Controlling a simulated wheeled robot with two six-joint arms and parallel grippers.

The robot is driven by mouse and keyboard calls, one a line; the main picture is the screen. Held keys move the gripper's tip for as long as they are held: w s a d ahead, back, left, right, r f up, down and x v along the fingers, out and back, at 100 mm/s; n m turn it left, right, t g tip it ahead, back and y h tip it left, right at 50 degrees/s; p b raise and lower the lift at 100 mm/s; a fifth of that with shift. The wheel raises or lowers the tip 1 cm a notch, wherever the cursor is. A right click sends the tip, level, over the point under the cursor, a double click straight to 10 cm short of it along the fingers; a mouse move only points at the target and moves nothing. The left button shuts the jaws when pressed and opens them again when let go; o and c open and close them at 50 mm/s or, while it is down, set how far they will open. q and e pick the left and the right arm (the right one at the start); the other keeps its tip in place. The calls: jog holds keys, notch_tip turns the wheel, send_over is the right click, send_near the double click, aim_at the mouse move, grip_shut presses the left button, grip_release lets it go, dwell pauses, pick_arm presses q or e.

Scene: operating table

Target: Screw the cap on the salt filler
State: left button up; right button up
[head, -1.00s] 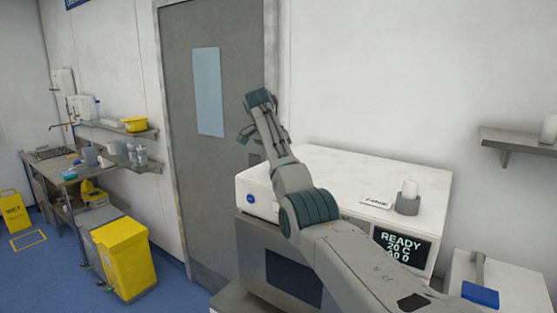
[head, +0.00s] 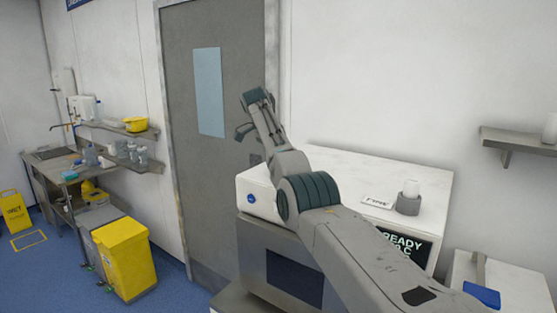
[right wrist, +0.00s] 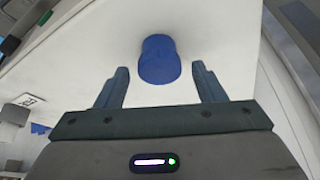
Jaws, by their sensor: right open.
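My right gripper (head: 250,114) is held high, in front of the grey door and beyond the left end of the white machine (head: 345,160). It is open and empty. In the right wrist view its two fingers (right wrist: 160,88) stand apart, with a blue cylindrical cap (right wrist: 159,60) showing between and beyond them against a white surface; I cannot tell the distance, and no contact shows. A round blue fitting (head: 251,198) sits on the machine's front at the left. I cannot tell whether it is the same piece. My left gripper is out of view.
A small label plate (head: 377,202) and a grey holder (head: 408,205) with a white cylinder stand on the machine's top. My right arm partly covers the display (head: 405,247). A blue object (head: 481,294) lies at the lower right. A yellow bin (head: 124,257) stands left.

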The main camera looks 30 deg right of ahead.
jog(key=n+b, duration=0.1)
jog(key=b, duration=0.1)
jog(key=n+t+b, duration=0.1)
jog(key=b, duration=0.1)
jog(key=n+b, duration=0.2)
jog(key=shift+s+f+t, duration=0.2)
jog(key=shift+f+t, duration=0.1)
jog(key=shift+d+n+t+b, duration=0.1)
jog(key=shift+n+t+b, duration=0.3)
jog(key=shift+n+b, duration=0.4)
jog(key=shift+r+n+y, duration=0.25)
jog(key=shift+n+y, duration=0.15)
jog(key=shift+n, duration=0.1)
jog(key=shift+s+f+n+t+b, duration=0.2)
jog(key=shift+n+t+b, duration=0.3)
jog(key=shift+n, duration=0.5)
jog(key=n, duration=0.1)
jog(key=n+y, duration=0.1)
jog(key=shift+d+r+n+b, duration=0.15)
jog(key=shift+n+b, duration=0.2)
jog(key=shift+n, duration=0.05)
jog(key=shift+n+t+y, duration=0.4)
jog(key=shift+n, duration=0.7)
